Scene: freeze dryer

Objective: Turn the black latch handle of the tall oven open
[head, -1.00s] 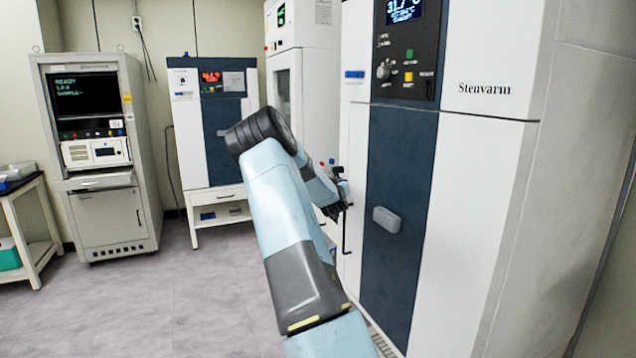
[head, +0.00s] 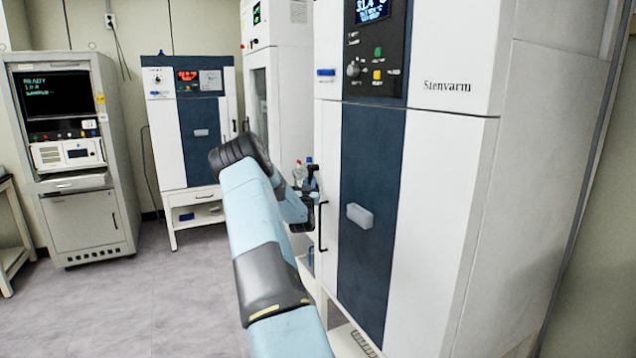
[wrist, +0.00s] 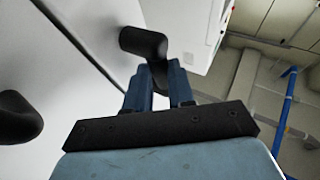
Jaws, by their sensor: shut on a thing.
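The tall oven (head: 415,210) stands at the right in the head view, white with a dark blue vertical panel. Its door looks closed. The black latch handle (head: 322,228) is at the door's left edge and looks upright. My gripper (head: 313,190) is at the upper part of this handle, with its fingertips partly hidden. In the wrist view, both fingers (wrist: 160,88) are shut on the black handle (wrist: 146,42), whose bent end shows beyond the tips. A second black rounded part (wrist: 15,118) shows at the left; I cannot tell whether it belongs to the same handle.
A grey grip (head: 360,215) sits on the oven's blue panel. A smaller oven (head: 200,130) on a white stand and a grey instrument cabinet (head: 75,160) are at the left. Bottles (head: 300,174) stand behind my gripper. The floor (head: 150,305) at the front left is clear.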

